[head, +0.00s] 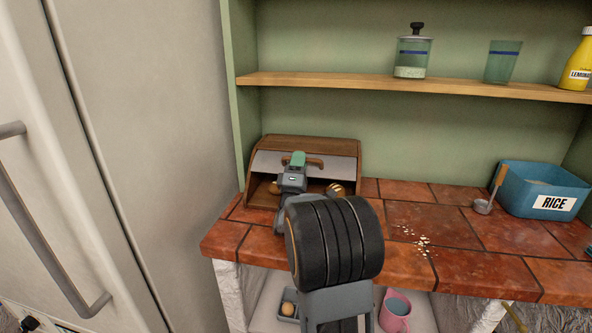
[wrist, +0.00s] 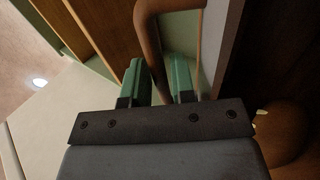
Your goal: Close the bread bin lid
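The wooden bread bin (head: 300,142) stands at the back left of the tiled counter. Its grey lid (head: 342,168) is partly lowered, with an open gap below it and a brown bar handle (head: 316,162) on its front. My gripper (head: 297,158) is at the handle's left part, its green fingertips in front of the lid. In the wrist view the handle (wrist: 148,35) runs down between the two parted fingers (wrist: 158,82). I cannot tell whether either finger touches it. My arm hides part of the bin's opening.
A blue rice tub (head: 535,183) and a small scoop (head: 483,206) stand at the right. White grains (head: 423,243) lie on the counter (head: 405,220). A shelf (head: 420,85) with containers runs above. A tall pale cabinet door (head: 150,110) is close on the left.

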